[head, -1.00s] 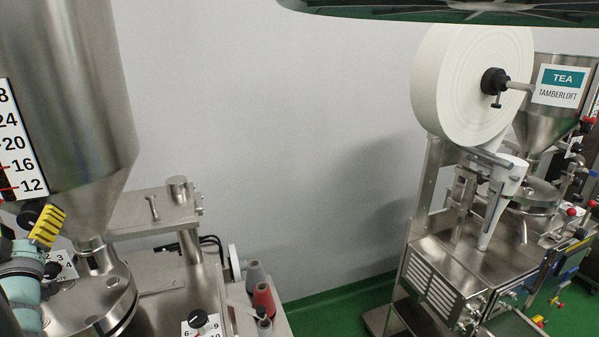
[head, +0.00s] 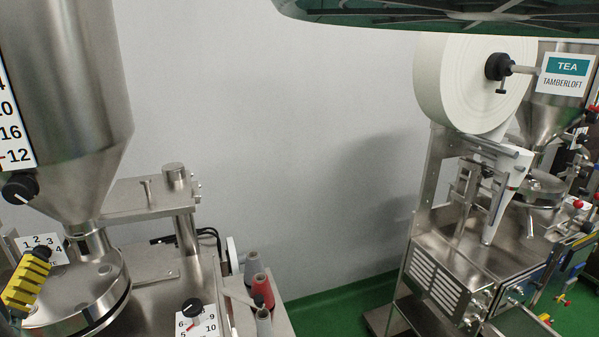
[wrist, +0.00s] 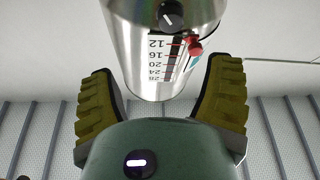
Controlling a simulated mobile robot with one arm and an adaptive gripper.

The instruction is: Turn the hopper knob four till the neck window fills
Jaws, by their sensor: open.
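The steel hopper (head: 75,90) fills the left of the head view, with a number scale on its side. A black knob (head: 20,187) with a white pointer line sits low on it. A dial plate (head: 55,252) numbered 1 to 4 stands beside the hopper neck (head: 90,240); its own knob is hidden or unclear. I cannot make out the neck window. My gripper (head: 27,280) shows as a yellow ribbed finger in front of this plate. In the wrist view my gripper (wrist: 163,78) is open and empty, with the hopper (wrist: 145,60) upside down beyond its fingertips.
A red-topped fitting (wrist: 195,47) sticks out from the hopper. Another dial plate (head: 208,322) with a black knob is on the machine top, near thread cones (head: 262,288). A second machine with a big paper roll (head: 465,85) stands right. Green floor lies between.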

